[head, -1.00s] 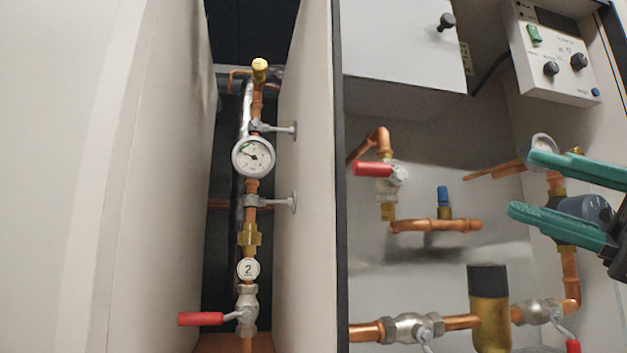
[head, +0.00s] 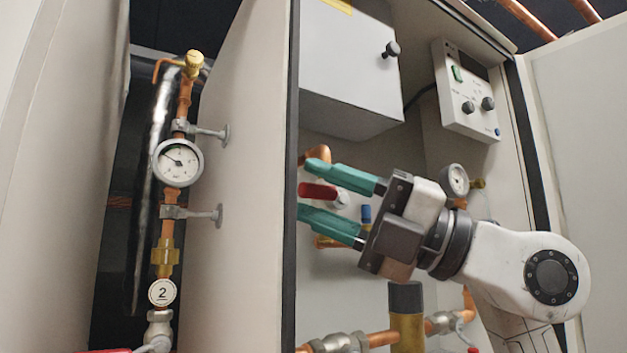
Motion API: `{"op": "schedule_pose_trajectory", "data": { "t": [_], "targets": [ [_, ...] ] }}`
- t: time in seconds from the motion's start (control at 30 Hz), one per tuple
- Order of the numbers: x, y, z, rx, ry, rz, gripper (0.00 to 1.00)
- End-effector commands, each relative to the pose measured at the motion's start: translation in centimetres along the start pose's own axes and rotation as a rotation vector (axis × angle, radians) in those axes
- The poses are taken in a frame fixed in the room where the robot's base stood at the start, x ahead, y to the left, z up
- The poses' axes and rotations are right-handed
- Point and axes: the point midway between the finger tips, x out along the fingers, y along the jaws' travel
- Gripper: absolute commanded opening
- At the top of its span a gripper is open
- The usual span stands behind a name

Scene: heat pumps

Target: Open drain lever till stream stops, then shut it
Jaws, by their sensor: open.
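Several red-handled valves show, and I cannot tell from a label which is the drain lever. One red lever (head: 318,191) sits on a valve inside the open cabinet, its handle pointing left. It shows between the two teal fingers of my gripper (head: 308,189). The gripper is open and points left; whether it is level with the lever in depth is unclear. A second red lever (head: 105,351) is cut off at the lower left edge, below the disc marked 2 (head: 162,292). A third red handle (head: 473,350) barely shows at the bottom. No water stream is visible.
A pressure gauge (head: 178,163) is on the copper pipe in the narrow gap between cabinets. A grey box (head: 350,70) hangs above the gripper, and a control panel (head: 467,90) is upper right. A brass cylinder with a dark cap (head: 407,310) stands below. The cabinet door (head: 585,130) is open at right.

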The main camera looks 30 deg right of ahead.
Motion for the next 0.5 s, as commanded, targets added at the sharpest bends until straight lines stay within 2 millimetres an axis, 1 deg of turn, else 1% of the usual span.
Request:
{"op": "schedule_pose_trajectory", "data": {
  "t": [0.03, 0.17, 0.43, 0.47, 0.5],
  "targets": [
    [0.52, 0.10, 0.03, 0.001, 0.001, 0.000, 0.42],
    [1.16, 0.02, 0.03, 0.000, -0.001, 0.000, 0.42],
    [1.26, -0.02, 0.02, 0.000, -0.001, 0.000, 0.42],
    [1.26, -0.02, 0.02, 0.000, -0.001, 0.000, 0.41],
    [1.25, -0.01, 0.02, 0.000, -0.001, 0.000, 0.37]
  ]
}}
